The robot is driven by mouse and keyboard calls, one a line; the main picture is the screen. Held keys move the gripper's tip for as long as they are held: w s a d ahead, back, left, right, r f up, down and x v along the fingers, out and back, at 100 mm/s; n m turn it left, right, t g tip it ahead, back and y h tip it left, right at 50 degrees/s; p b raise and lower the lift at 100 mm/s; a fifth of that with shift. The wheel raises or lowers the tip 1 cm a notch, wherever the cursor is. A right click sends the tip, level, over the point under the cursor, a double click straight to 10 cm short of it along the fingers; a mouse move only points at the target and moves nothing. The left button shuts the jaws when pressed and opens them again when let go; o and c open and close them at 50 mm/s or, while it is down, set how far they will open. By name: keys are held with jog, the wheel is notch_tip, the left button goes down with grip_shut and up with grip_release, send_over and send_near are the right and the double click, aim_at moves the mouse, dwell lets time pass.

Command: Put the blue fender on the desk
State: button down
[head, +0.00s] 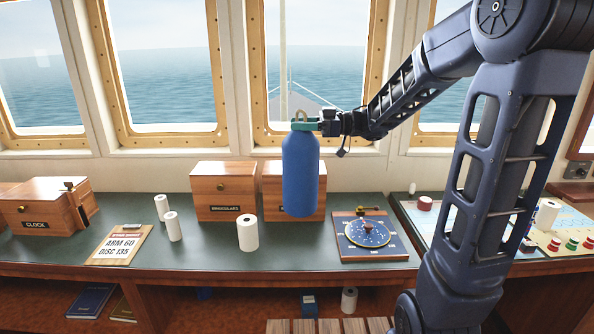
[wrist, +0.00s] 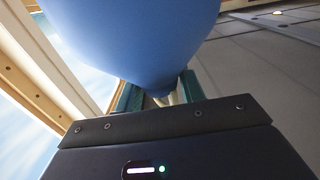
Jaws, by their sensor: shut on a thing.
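The blue fender (head: 300,176) hangs upright from my gripper (head: 306,126) in the head view. My gripper is shut at the fender's top end, by its loop. The fender is in front of the wooden boxes, and its lower end shows against the desk (head: 285,248); I cannot tell its exact height above the desk. In the wrist view the fender (wrist: 140,40) fills the upper middle, with the green fingers of my gripper (wrist: 158,98) at its end. The desk has a dark green top with a wooden front edge.
Wooden boxes, one labelled binoculars (head: 224,206), stand at the back. Bare green top shows between the nearest roll and the dial board.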

aim_at(301, 169)
notch_tip(301, 169, down, 14)
jog(key=shift+r, duration=0.1)
dwell(0.6)
jog(key=c, duration=0.9)
grip_release()
jog(key=shift+f, duration=0.2)
jog(key=shift+o, duration=0.2)
jog(key=shift+r, duration=0.1)
